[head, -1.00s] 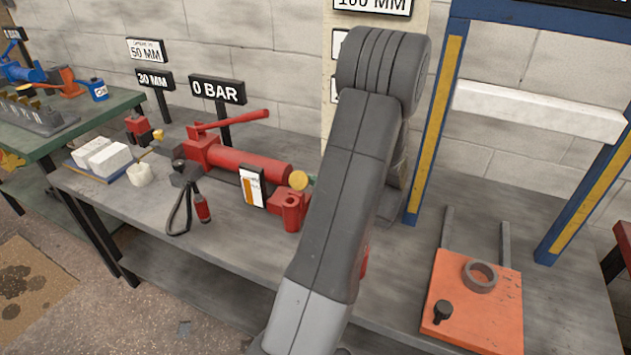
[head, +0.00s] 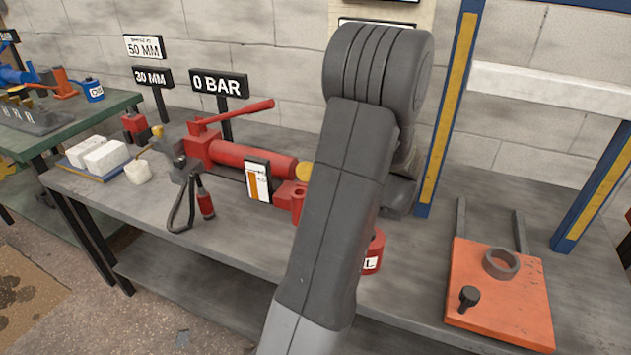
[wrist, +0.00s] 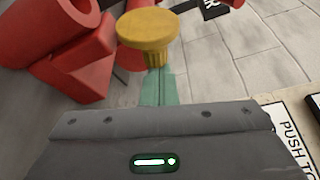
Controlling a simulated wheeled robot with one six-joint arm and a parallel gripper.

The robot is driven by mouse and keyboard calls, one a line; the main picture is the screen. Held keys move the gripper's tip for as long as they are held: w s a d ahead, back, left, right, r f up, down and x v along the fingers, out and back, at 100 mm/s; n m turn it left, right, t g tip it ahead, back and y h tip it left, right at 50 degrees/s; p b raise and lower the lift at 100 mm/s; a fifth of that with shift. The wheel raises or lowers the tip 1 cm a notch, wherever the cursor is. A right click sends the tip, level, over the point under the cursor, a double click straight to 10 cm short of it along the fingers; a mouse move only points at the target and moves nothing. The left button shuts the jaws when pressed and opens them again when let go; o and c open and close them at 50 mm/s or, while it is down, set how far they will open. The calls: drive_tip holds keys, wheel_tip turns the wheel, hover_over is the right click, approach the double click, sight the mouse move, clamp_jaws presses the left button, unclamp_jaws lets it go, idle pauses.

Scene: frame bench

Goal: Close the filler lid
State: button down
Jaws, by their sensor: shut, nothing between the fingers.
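A red hand pump (head: 250,163) lies on the grey bench. A round yellow cap (head: 304,171), possibly the filler lid, shows at its right end beside a red block with a hole (head: 291,193); my arm partly covers both. In the wrist view a yellow cap (wrist: 147,32) on a short ribbed stem stands just beyond my fingertips, with red pump parts (wrist: 70,45) to its left. My gripper (wrist: 158,78) is shut and empty, its greenish fingers pointing at the stem. I cannot tell whether they touch it. The head view hides my fingers behind the arm.
A red can (head: 372,262) stands just right of my arm. A blue-and-yellow frame (head: 447,110) rises behind. An orange plate (head: 480,325) with a ring and knob lies at right. A "0 BAR" sign (head: 218,84) stands behind the pump. A hose with a red handle lies in front.

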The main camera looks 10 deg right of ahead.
drive_tip(key=s+r+n+b, duration=0.1)
drive_tip(key=n+b, duration=0.1)
drive_tip(key=b, duration=0.2)
drive_tip(key=s+a+r+n+t+b, duration=0.1)
drive_tip(key=n+b, duration=0.1)
drive_tip(key=b, duration=0.2)
drive_tip(key=s+a+r+n+y+b, duration=0.1)
drive_tip(key=b, duration=0.3)
drive_tip(key=shift+s+a+r+n+t, duration=0.2)
drive_tip(key=shift+s+n+t, duration=0.05)
drive_tip(key=shift+n+t, duration=0.15)
drive_tip(key=shift+s+a+r+b, duration=0.1)
drive_tip(key=shift+s+a+b, duration=0.4)
drive_tip(key=shift+s+b, duration=0.25)
drive_tip(key=shift+s+a+b, duration=0.45)
drive_tip(key=shift+s+b, duration=0.2)
drive_tip(key=shift+b, duration=0.05)
drive_tip(key=shift+s, duration=0.1)
